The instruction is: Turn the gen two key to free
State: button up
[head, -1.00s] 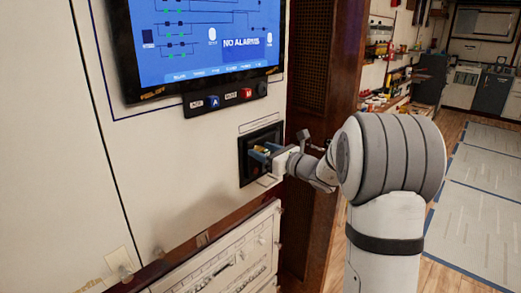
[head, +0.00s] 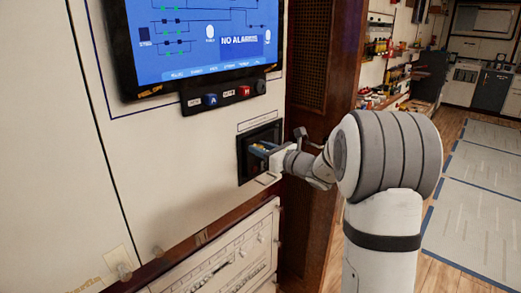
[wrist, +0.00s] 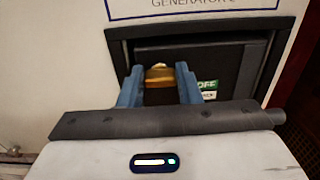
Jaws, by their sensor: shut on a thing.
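The brass-coloured gen two key (wrist: 159,76) sits in a dark recessed panel (wrist: 210,52) under a label reading "GENERATOR 2", its last character partly cut off. My gripper (wrist: 160,84) has its two blue fingers shut on the key, one on each side. A green label (wrist: 207,86) that seems to read "OFF" is just right of the right finger and partly hidden. In the head view the gripper (head: 262,150) reaches into the black recess (head: 246,170) from the right. The key's markings and the lower part of the recess are hidden.
A blue screen (head: 200,45) reading "NO ALARMS" hangs above, with a strip of blue and red buttons (head: 228,96) under it. A lower panel with drawn instruments (head: 230,260) is below. A wooden post (head: 318,90) stands close right of the recess.

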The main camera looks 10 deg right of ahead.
jog(key=n+b, duration=0.6)
jog(key=b, duration=0.3)
jog(key=n+b, duration=0.6)
jog(key=b, duration=0.4)
jog(key=f+n+b, duration=0.1)
jog(key=n+b, duration=0.5)
jog(key=b, duration=0.4)
jog(key=shift+s+a, duration=0.15)
jog(key=o, duration=0.9)
jog(key=shift+r, duration=0.15)
jog(key=shift+o, duration=0.4)
jog(key=shift+r, duration=0.1)
